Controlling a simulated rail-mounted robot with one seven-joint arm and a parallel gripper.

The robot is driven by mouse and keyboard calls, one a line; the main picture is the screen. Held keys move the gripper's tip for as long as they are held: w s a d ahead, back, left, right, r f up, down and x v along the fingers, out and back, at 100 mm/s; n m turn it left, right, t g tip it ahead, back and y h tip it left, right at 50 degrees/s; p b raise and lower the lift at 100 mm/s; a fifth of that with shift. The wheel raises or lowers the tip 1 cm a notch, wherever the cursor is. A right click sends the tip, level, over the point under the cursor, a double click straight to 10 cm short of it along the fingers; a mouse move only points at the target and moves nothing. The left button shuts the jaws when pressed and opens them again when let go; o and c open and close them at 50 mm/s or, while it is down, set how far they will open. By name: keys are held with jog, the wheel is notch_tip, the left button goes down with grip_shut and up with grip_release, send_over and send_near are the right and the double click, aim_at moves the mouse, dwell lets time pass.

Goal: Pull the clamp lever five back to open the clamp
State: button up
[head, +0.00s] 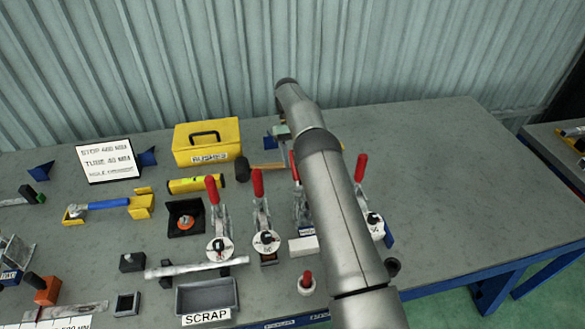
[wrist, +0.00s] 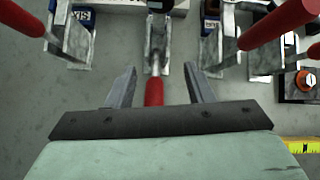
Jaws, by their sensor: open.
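Several toggle clamps with red-handled levers stand in a row on the grey bench. In the wrist view, one red lever (wrist: 154,92) lies between the fingers of my gripper (wrist: 160,72), with a visible gap on both sides. The fingers are open and not closed on it. Its metal clamp body (wrist: 157,45) is just ahead of the fingertips. In the head view, levers show at left (head: 213,190), centre (head: 258,182) and right (head: 361,167) of the row. My arm hides part of the row and most of my gripper. I cannot read which lever is number five.
Neighbouring red levers (wrist: 280,20) stand close on both sides in the wrist view. A yellow box (head: 206,152), a hammer (head: 245,168) and a tape measure (head: 195,185) lie behind the clamps. A scrap tray (head: 205,283) is in front. The right of the bench is clear.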

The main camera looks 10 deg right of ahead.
jog(key=s+r, duration=0.3)
jog(key=s, duration=0.1)
jog(key=s+r+b, duration=0.1)
jog(key=s+r, duration=0.2)
jog(key=s, duration=0.2)
jog(key=s+r, duration=0.3)
jog(key=s, duration=0.1)
jog(key=shift+s+d+r, duration=0.1)
jog(key=shift+s, duration=0.1)
jog(key=s+r+m+t+b, duration=0.1)
jog(key=s+r+t, duration=0.15)
jog(key=s, duration=0.45)
jog(key=s+r+t+b, duration=0.1)
jog(key=s+r+t, duration=0.15)
jog(key=s, duration=0.35)
jog(key=s+f+m+t+b, duration=0.1)
jog(key=s+f+t, duration=0.3)
jog(key=s, duration=0.7)
jog(key=shift+s+a, duration=0.3)
jog(key=shift+s, duration=0.1)
dwell(0.4)
